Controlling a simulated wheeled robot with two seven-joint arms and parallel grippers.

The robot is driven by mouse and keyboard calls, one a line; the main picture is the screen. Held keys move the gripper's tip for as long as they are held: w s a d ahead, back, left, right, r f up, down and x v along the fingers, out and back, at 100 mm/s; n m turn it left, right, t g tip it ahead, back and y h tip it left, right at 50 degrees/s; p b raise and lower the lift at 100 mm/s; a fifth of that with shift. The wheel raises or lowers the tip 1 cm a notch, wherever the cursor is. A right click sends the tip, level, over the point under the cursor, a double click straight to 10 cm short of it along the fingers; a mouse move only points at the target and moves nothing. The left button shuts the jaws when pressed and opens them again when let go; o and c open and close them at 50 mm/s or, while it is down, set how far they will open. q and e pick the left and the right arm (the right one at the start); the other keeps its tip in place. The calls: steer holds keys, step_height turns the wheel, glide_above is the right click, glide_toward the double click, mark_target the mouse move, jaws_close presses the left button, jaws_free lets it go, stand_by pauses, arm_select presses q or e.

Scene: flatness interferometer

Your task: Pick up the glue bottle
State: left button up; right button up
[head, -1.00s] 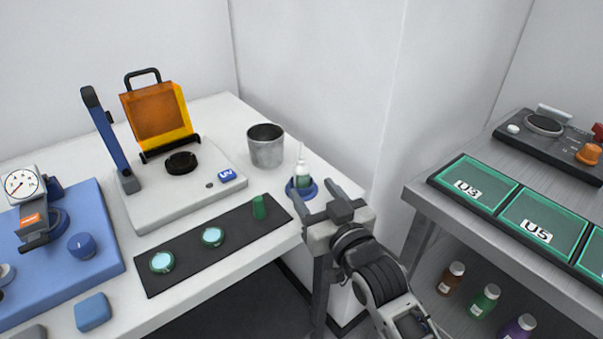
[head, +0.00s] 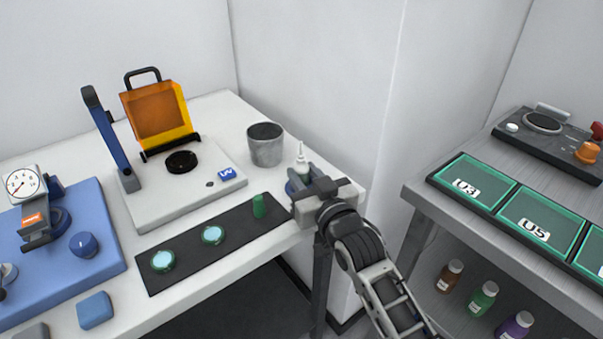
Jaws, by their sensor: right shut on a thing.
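The fingers and the gripper's palm hide the lower part of the bottle and much of the holder. My left gripper is not in view.
A metal cup (head: 266,146) stands just behind the bottle. A black mat (head: 188,252) with two pale discs and a green piece (head: 259,206) lies to the left. A UV station (head: 190,196) stands beyond it. A grey bench (head: 420,190) is on the right.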

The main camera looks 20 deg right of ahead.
arm_select(q)
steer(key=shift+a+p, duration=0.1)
steer(key=shift+p, duration=0.4)
arm_select(e)
step_height(320, 180, up, 10)
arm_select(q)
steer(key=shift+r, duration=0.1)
